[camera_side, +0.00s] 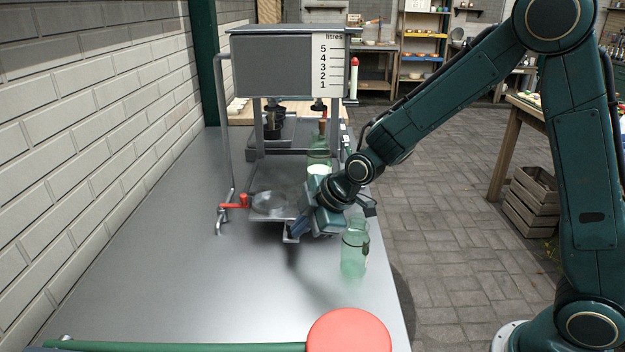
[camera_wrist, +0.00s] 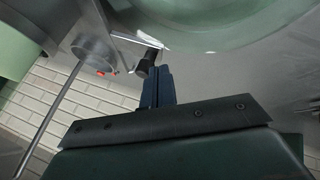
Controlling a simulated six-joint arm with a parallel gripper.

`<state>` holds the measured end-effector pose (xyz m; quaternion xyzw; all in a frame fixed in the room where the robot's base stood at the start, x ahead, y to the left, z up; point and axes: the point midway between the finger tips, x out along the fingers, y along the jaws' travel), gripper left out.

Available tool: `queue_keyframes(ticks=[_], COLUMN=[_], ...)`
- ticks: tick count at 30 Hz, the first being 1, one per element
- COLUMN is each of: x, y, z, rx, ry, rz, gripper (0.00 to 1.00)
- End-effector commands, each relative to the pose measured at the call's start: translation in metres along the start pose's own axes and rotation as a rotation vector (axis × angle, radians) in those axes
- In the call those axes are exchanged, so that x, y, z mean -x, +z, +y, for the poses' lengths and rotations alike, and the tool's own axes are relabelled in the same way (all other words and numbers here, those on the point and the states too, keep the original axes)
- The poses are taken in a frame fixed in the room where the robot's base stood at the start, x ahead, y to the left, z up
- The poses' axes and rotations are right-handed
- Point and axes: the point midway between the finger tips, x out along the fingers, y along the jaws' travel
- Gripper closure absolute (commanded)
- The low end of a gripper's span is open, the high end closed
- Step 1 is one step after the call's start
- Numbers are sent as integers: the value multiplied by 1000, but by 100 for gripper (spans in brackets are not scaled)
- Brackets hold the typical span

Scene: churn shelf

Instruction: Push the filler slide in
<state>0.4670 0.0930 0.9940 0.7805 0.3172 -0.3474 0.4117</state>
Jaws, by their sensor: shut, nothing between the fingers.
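The filler is a grey tank (camera_side: 272,66) with a litre scale, standing on a metal frame over the steel bench. A low metal tray or slide (camera_side: 268,212) shows under it in the side view, partly hidden by my wrist; I cannot tell exactly where the slide ends. My gripper (camera_side: 297,232) is low at the front of it, with its jaws shut and empty. In the wrist view, the shut fingers (camera_wrist: 155,75) reach to a dark knob (camera_wrist: 147,62) at the end of a thin metal bar; I cannot tell whether they touch it.
A green glass bottle (camera_side: 354,250) stands on the bench (camera_side: 180,230) close right of my gripper. Another corked bottle (camera_side: 319,150) is behind. A red-handled tap (camera_side: 234,206) is at left. A red round thing (camera_side: 348,332) is in front. The bench's left front is clear.

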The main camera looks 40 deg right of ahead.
Motion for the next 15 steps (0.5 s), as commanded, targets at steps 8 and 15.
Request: queue_keyframes(ticks=[8,15], x=[0,-7], y=[0,10], z=[0,21], rx=[-1,-4], ry=[-1,0], rz=[0,-2], gripper=[100,100])
